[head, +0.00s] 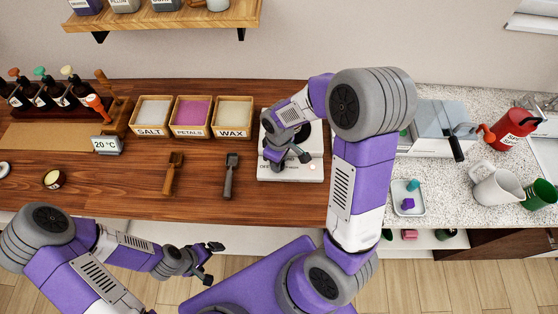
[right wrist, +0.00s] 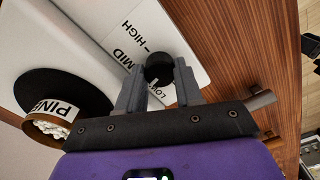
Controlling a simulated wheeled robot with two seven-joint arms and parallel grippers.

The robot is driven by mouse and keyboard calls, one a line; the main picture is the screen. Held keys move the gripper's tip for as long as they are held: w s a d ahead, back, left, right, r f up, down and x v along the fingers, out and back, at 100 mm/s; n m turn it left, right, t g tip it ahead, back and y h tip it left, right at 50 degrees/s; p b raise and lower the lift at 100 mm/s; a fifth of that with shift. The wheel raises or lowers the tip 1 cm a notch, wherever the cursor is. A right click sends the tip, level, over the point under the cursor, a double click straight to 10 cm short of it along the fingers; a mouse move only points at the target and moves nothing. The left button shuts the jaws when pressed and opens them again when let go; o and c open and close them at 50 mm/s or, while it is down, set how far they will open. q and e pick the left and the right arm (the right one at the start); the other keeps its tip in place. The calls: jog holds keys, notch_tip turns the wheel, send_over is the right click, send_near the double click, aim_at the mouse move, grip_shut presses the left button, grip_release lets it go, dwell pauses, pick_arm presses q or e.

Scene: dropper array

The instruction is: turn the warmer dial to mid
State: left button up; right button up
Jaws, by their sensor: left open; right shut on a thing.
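The white warmer (head: 265,168) stands on the wooden counter, largely covered by my right arm in the head view. In the right wrist view its white top (right wrist: 100,20) carries the marks LOW, MID and HIGH. The black round dial (right wrist: 158,68) sits at its edge, next to the partly hidden LOW mark. My right gripper (right wrist: 160,82) is shut on the dial, one finger on each side. Which mark the dial points to cannot be told. My left gripper (head: 208,262) is open and empty, in front of the counter.
A container marked PINE (right wrist: 60,112) with white pieces is on the warmer's black plate (right wrist: 40,88). SALT (head: 152,112), PETALS (head: 192,115) and WAX (head: 233,115) boxes stand left of the warmer. A dark-handled scoop (head: 230,178) and a wooden one (head: 172,175) lie in front of them.

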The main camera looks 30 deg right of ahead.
jog(key=m, duration=0.3)
jog(key=shift+m, duration=0.4)
jog(key=m, duration=0.4)
dwell(0.4)
jog(key=o, duration=1)
jog(key=shift+o, duration=0.2)
jog(key=shift+r, duration=0.1)
notch_tip(320, 180, up, 7)
jog(key=shift+r+p, duration=0.2)
jog(key=shift+p, duration=0.4)
